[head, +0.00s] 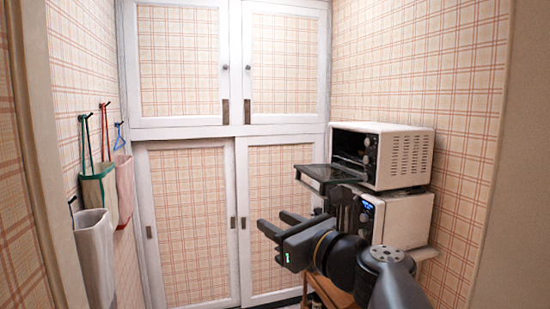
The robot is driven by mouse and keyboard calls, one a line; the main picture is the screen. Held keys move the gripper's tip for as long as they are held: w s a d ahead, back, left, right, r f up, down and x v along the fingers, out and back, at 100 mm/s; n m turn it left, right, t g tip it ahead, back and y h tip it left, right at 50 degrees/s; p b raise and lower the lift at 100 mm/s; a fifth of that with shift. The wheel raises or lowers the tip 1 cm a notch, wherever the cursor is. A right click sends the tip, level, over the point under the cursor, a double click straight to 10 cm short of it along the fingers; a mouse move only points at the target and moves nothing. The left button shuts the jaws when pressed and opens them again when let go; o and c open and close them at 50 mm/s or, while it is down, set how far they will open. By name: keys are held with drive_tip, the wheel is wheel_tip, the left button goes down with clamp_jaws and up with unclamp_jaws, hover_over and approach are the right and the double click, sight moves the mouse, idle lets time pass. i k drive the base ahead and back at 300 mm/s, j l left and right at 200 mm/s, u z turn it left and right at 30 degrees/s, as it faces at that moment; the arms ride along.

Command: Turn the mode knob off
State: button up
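A white toaster oven (408,150) stands at the right, on top of another white appliance (410,220). Its dark door (322,174) is folded down open. Small dark knobs (367,142) sit in a column on its narrow front panel, right of the opening. They are too small to tell which is the mode knob or how it is set. My gripper (272,221) is in front of the appliances, left of and lower than the knobs and apart from them. Its two dark fingers point left, spread with a gap between them, and hold nothing. My arm hides part of the lower appliance.
The lower appliance has a lit blue display (368,206) and rests on a wooden stand (330,291), partly hidden by my arm. White-framed cupboard doors (190,215) close the back. Bags (98,250) hang from hooks on the left wall. The space left of my gripper is clear.

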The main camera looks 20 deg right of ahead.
sight(367, 160)
drive_tip(key=i, duration=1.1)
drive_tip(key=i+j+z, duration=0.1)
drive_tip(key=i, duration=1)
drive_tip(key=i+j, duration=0.1)
drive_tip(key=i, duration=0.95)
drive_tip(key=z, duration=0.45)
drive_tip(key=i+z, duration=0.1)
drive_tip(key=z, duration=0.75)
drive_tip(key=i+j+z, duration=0.1)
drive_tip(key=z, duration=2.15)
